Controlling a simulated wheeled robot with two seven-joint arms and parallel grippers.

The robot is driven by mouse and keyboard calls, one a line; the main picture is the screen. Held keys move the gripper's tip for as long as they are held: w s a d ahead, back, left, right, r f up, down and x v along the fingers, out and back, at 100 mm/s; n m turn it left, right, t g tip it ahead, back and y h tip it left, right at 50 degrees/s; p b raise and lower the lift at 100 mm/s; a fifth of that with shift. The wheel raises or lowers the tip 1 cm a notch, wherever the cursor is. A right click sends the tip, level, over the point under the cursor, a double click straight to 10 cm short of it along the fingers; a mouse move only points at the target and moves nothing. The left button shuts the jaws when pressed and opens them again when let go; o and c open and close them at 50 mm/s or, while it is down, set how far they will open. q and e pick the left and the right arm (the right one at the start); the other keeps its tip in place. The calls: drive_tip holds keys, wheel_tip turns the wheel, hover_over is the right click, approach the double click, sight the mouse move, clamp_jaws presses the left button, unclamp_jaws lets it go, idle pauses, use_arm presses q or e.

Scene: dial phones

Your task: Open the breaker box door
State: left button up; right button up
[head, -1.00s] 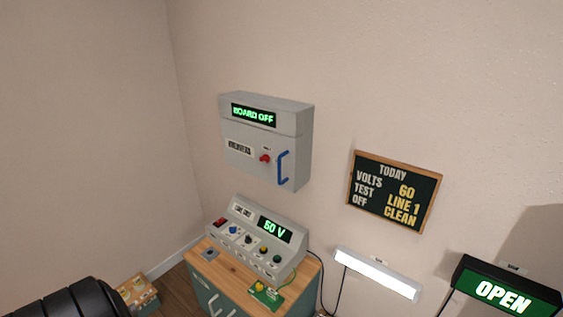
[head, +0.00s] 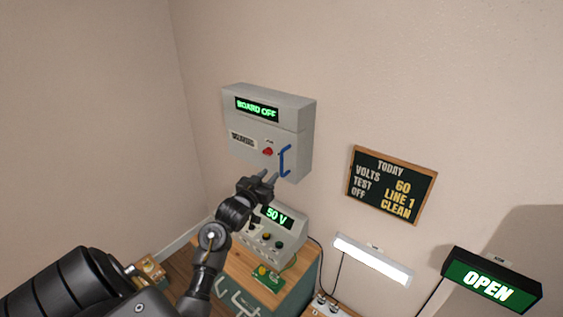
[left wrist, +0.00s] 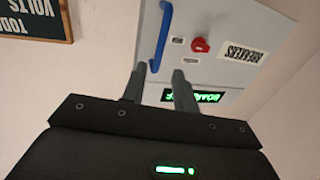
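The grey breaker box (head: 240,120) hangs on the wall with its door shut. A green display on its upper part reads "BOARD OFF". The door carries a red knob (head: 267,152) and a blue vertical handle (head: 285,161) at its right side. My left gripper (head: 269,176) is open and empty, just below and left of the handle in the head view. In the left wrist view the breaker box (left wrist: 225,60) appears upside down, and the blue handle (left wrist: 160,38) lies beyond the spread fingers (left wrist: 157,80), apart from them. My right gripper is not in view.
A grey console (head: 285,244) reading "50 V" stands on a wooden-topped cabinet (head: 235,268) below the box, partly hidden by my left arm. A chalkboard (head: 392,185), a white lamp (head: 372,260) and an "OPEN" sign (head: 490,281) are to the right.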

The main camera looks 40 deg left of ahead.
sight(281, 163)
use_arm(q)
drive_tip(key=p+x, duration=0.1)
drive_tip(key=x, duration=0.8)
drive_tip(key=shift+w+p, duration=0.35)
drive_tip(key=shift+c, duration=0.6)
clamp_jaws()
